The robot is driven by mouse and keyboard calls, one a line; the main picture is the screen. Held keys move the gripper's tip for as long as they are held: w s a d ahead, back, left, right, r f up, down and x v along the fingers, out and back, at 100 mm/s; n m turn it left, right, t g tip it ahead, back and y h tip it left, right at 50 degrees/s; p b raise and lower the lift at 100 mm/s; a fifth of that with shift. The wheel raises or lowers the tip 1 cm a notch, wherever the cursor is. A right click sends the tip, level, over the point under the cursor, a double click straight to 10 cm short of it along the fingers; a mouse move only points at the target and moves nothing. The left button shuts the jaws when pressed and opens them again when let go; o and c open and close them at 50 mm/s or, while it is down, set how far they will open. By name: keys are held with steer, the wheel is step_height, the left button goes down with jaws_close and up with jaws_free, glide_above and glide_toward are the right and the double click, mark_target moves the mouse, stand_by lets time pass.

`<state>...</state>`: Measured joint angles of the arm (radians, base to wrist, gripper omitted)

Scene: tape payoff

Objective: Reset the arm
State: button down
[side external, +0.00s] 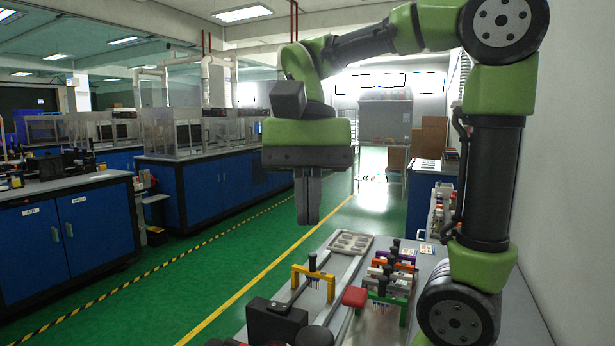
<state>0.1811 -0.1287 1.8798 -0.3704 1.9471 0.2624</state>
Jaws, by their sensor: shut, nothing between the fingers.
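My green and black arm reaches in from the right and bends over the work table. My gripper (308,222) points straight down, with its dark fingers closed together and nothing between them. It hangs in the air above the far left part of the grey work table (431,268), clear of everything on it.
A yellow bracket (313,277) stands on a pale rail below my gripper. Several coloured brackets, including a green one (388,296), stand to the right. A red block (355,296), a black box (276,322) and a pale tray (350,243) are also there. Air around my gripper is free.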

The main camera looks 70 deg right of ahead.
steer(key=f+n+t, duration=0.1)
steer(key=n+t, duration=0.2)
steer(key=s+a+f+n+t+h, duration=0.1)
steer(key=n+t, duration=0.1)
steer(key=t, duration=0.1)
steer(key=s+n+t, duration=0.1)
steer(key=n+t, duration=0.2)
steer(key=shift+s+a+f+n, duration=0.2)
steer(key=shift+f+n, duration=0.1)
steer(key=shift+f, duration=0.1)
